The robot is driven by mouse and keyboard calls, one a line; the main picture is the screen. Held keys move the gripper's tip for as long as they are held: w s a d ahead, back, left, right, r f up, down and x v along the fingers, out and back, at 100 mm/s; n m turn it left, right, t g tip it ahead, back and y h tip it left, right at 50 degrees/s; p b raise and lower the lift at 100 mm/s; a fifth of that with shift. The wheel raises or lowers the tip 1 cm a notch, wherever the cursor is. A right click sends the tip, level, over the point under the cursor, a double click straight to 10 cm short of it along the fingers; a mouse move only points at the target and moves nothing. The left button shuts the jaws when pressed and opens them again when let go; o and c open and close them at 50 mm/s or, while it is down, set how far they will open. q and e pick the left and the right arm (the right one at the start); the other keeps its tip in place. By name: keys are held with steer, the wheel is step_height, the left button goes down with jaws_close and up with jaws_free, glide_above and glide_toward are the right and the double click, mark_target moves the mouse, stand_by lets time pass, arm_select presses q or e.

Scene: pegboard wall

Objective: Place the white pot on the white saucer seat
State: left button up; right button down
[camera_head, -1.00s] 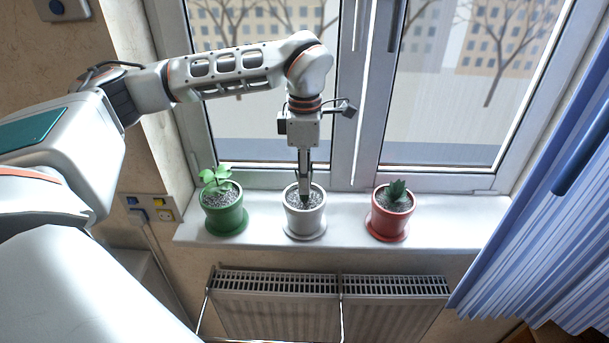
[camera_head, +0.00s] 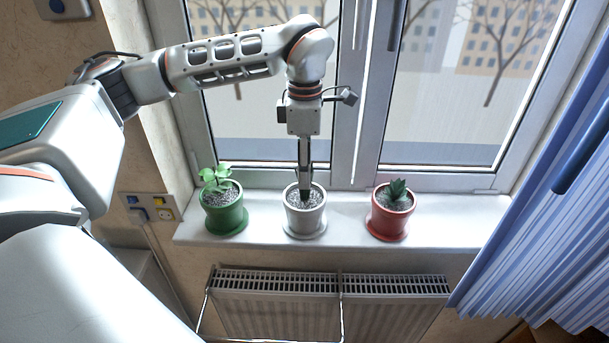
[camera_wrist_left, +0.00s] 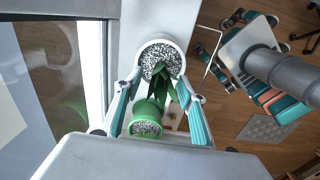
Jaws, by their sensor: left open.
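The white pot (camera_head: 305,220), filled with grey gravel, stands upright on the windowsill between the green pot and the red pot. A white saucer (camera_head: 304,236) shows under its base; I cannot tell how exactly the pot is seated. My left gripper (camera_head: 305,190) points down over the pot's mouth, and its fingers cover most of the plant. In the left wrist view the open fingers (camera_wrist_left: 158,84) lie on either side of the dark green leaves, next to the rim of the white pot (camera_wrist_left: 142,50). My right gripper is not in view.
The green pot (camera_head: 225,218) stands to the left on the sill (camera_head: 345,228), the red pot (camera_head: 390,221) to the right, with gaps between. The window frame rises close behind. A radiator (camera_head: 280,300) is below, and a blue curtain (camera_head: 540,200) hangs at the right.

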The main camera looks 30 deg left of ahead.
arm_select(q)
step_height(320, 180, up, 10)
steer(key=shift+f, duration=0.1)
stand_by(0.7)
